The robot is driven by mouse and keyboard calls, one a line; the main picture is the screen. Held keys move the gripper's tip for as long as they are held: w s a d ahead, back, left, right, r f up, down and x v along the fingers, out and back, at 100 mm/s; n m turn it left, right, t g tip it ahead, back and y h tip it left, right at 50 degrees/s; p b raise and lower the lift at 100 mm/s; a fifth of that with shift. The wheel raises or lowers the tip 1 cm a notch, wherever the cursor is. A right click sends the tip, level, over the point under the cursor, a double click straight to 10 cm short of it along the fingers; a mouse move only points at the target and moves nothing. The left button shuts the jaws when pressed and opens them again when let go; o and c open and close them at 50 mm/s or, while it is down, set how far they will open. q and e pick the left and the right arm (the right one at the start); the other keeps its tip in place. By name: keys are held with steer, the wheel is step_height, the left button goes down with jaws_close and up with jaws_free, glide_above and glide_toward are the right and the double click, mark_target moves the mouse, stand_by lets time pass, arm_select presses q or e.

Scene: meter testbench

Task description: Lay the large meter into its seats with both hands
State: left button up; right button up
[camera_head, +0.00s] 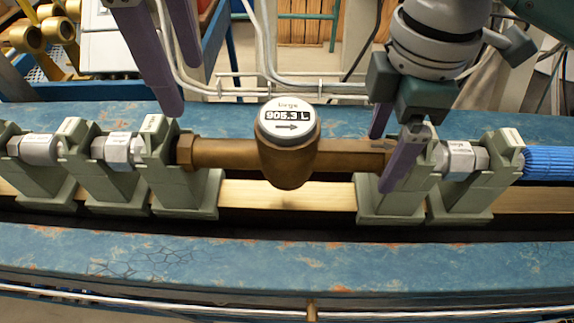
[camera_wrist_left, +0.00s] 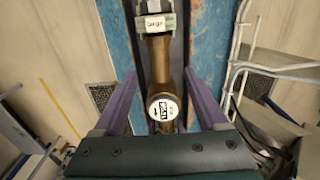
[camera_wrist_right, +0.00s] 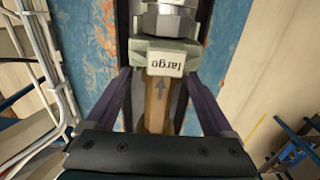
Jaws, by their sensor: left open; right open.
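The large meter (camera_head: 284,155) is a brown brass pipe with a round white dial reading 905.3 L. It lies level between two green seats. Its left end meets the inner left seat (camera_head: 165,170); its right end at the inner right seat (camera_head: 385,208) is partly hidden by my right gripper. My left gripper (camera_head: 182,86) is open, raised above the meter's left part; the left wrist view shows the meter (camera_wrist_left: 157,55) between its spread fingers. My right gripper (camera_head: 385,160) is open, low at the right end, fingers on either side of the pipe (camera_wrist_right: 156,105).
Outer seats hold silver fittings (camera_head: 117,150) at left and another fitting (camera_head: 458,158) at right. A blue ribbed hose (camera_head: 550,162) continues at the right edge. The blue bench rail (camera_head: 290,265) in front is clear. White pipes run behind.

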steer(key=shift+r, duration=0.3)
arm_select(q)
steer(key=shift+r, duration=0.55)
arm_select(e)
step_height(320, 180, up, 11)
steer(key=shift+r, duration=0.2)
